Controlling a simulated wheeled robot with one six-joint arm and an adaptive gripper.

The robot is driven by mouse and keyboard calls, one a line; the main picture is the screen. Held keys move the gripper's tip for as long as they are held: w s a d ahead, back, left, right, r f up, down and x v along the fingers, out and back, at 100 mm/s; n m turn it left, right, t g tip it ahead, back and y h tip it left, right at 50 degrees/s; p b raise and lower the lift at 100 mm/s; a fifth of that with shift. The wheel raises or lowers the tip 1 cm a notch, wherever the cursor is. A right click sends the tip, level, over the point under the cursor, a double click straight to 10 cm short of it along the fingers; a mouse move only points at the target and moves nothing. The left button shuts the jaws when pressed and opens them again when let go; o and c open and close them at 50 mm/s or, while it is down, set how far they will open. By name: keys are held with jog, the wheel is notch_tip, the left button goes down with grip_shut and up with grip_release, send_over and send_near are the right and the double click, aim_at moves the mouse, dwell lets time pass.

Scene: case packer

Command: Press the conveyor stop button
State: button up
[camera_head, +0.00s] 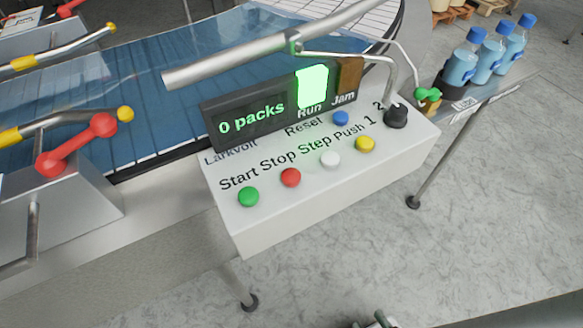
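The stop button is the red round button (291,177) under the word "Stop" on the white sloped control panel (232,222). The green button (248,196) under "Start" is on its left, and the white button (330,159) under "Step" is on its right. The display (251,119) reads "0 packs", and the "Run" lamp (312,86) glows green while the "Jam" lamp (349,74) is dull brown. A small dark, metallic part at the bottom edge, apart from the panel, looks like the tip of my gripper (378,321); most of it is out of frame and its opening cannot be made out.
A yellow button (365,144), a blue button (341,118) and a black knob (396,116) share the panel. A metal bar (250,58) passes above the display. The blue conveyor (190,75) lies behind. Blue-capped bottles (489,58) stand at upper right. Floor in front is clear.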

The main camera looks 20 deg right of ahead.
grip_shut()
dwell(1.1)
